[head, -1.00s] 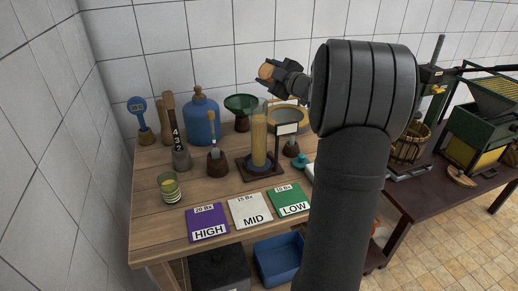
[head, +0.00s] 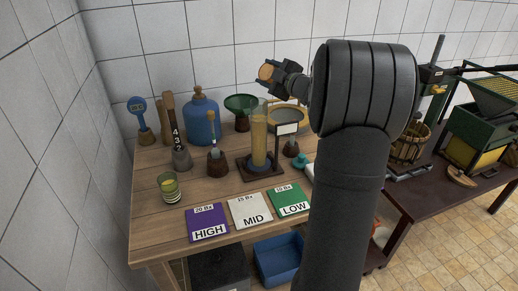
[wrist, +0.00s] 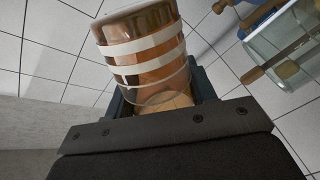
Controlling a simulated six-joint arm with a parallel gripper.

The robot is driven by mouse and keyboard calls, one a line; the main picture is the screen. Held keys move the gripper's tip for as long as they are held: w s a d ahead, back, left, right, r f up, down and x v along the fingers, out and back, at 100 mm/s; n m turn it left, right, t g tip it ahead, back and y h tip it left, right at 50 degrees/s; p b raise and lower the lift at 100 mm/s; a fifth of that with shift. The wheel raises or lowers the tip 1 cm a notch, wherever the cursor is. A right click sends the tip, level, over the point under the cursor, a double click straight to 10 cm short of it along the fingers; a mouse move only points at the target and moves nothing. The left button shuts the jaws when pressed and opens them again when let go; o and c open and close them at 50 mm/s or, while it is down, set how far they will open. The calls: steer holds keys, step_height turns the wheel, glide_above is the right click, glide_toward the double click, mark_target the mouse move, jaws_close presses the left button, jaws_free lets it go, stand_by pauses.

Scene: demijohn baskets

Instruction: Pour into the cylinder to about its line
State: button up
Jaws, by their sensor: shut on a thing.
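My gripper (head: 280,73) is raised above the back of the bench, up and to the right of the tall cylinder (head: 259,138). It is shut on a glass (wrist: 140,50) with pale bands and amber-coloured contents, which lies tilted in the jaws. In the head view the glass (head: 265,72) shows only as a small orange end pointing left. No stream of liquid is visible.
A striped glass (head: 169,188) stands at the bench's left front. HIGH (head: 208,223), MID (head: 249,211) and LOW (head: 288,200) cards lie in front. A blue demijohn (head: 202,120), a green funnel (head: 240,104) and several tools stand behind. A small white sign (head: 287,129) stands beside the cylinder.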

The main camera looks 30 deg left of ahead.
steer(key=shift+s+a+f+n, duration=0.1)
steer(key=shift+f+n, duration=0.3)
steer(key=shift+n, duration=0.5)
steer(key=shift+s+f+n, duration=0.1)
steer(key=shift+f+n, duration=0.3)
steer(key=shift+n, duration=0.5)
stand_by(5.3)
steer(key=shift+w+r+m, duration=0.1)
steer(key=shift+r+m, duration=0.25)
steer(key=shift+m, duration=0.35)
